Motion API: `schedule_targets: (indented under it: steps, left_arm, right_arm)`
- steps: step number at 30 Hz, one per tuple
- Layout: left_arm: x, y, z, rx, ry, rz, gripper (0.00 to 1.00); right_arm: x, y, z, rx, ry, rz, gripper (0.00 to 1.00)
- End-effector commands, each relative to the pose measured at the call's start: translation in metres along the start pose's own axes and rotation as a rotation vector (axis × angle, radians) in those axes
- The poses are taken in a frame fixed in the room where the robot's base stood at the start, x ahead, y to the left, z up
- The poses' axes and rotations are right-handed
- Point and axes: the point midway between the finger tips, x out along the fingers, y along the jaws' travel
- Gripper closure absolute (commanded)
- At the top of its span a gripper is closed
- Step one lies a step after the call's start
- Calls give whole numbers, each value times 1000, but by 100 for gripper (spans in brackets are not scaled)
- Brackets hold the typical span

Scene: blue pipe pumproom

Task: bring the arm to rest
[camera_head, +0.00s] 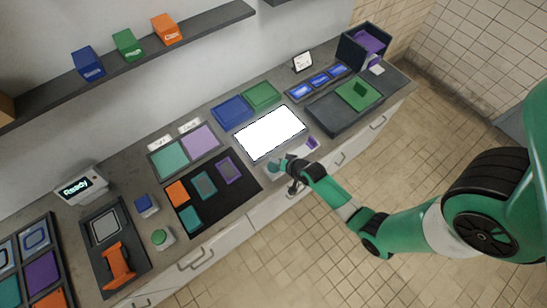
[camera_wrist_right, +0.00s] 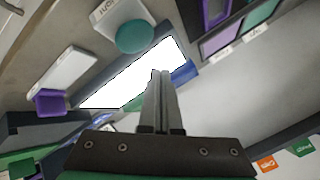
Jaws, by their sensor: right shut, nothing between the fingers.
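My right arm, green and black, comes in from the right in the head view and reaches over the front edge of the counter. Its gripper (camera_head: 291,187) is small and dark there, near the counter's front edge. In the right wrist view the two fingers of my right gripper (camera_wrist_right: 161,75) are pressed together with nothing between them. Behind them are a bright white panel (camera_wrist_right: 120,88) and a round teal button (camera_wrist_right: 135,36) on a white base. The fingers overlap the panel in that view; contact cannot be told. My left gripper is not in view.
The counter holds the lit panel (camera_head: 270,133), a black mat (camera_head: 215,208) with coloured tiles, a dark tray (camera_head: 325,116) with a green piece, and a small "Ready" screen (camera_head: 75,187). A wall shelf (camera_head: 200,34) carries several boxes. The tiled floor (camera_head: 300,255) in front is clear.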

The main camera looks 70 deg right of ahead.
Motion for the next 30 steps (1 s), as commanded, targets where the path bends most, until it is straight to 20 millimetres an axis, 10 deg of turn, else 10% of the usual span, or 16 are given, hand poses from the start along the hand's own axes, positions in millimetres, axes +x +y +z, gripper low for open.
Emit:
schedule_targets:
  steps: [23,26,30]
  left_arm:
    - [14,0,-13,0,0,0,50]
    - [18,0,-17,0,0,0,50]
    - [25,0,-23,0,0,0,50]
  right_arm:
    - [-13,-14,-7,-10,-6,-8,100]
    - [-13,-47,-16,-41,1,-56,100]
    - [-22,-139,-53,-100,60,-202,100]
